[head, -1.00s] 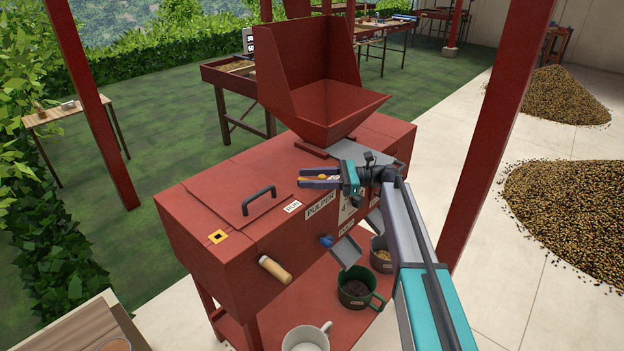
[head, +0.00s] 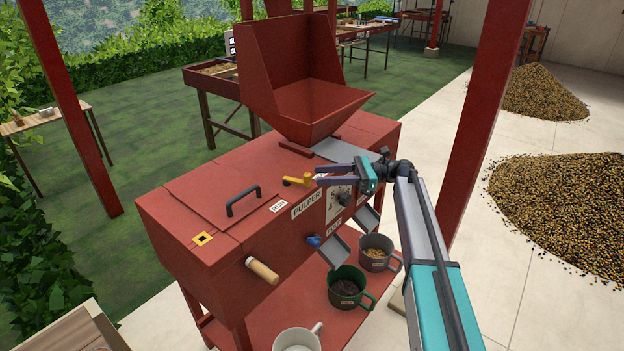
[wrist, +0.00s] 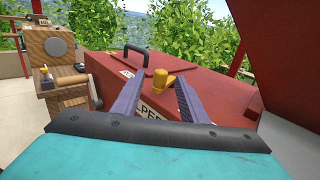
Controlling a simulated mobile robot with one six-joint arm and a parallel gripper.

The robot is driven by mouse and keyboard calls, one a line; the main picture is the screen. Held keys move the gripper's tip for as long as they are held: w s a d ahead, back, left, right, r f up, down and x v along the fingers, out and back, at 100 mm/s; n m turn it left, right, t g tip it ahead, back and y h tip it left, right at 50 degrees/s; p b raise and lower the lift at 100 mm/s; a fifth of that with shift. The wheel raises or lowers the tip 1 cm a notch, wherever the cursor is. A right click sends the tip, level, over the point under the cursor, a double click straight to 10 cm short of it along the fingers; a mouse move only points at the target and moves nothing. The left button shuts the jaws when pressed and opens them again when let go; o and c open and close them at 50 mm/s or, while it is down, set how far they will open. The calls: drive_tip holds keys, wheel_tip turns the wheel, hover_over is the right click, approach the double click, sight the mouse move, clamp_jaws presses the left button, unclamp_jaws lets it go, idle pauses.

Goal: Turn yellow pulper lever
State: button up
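The yellow lever (head: 297,181) stands on the top of the red pulper (head: 190,225), close to the front edge by the RUN label. It also shows in the wrist view (wrist: 160,80), in line with the gap between my fingertips and a little beyond them. My gripper (head: 319,174) is open and empty, just right of the lever in the head view. Its two spread fingers (wrist: 160,90) show in the wrist view. I see no clear contact between fingers and lever.
The red hopper (head: 310,105) rises behind the lever. A black handle (head: 243,200) is on the lid to the left. Below the front are a blue knob (head: 313,241), a green mug (head: 347,302), a grey mug (head: 376,264) and a white mug (head: 297,340). A red post (head: 470,130) stands at right.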

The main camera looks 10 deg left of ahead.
drive_tip(key=v, duration=0.4)
drive_tip(key=shift+d+b, duration=0.2)
drive_tip(key=shift+b, duration=0.1)
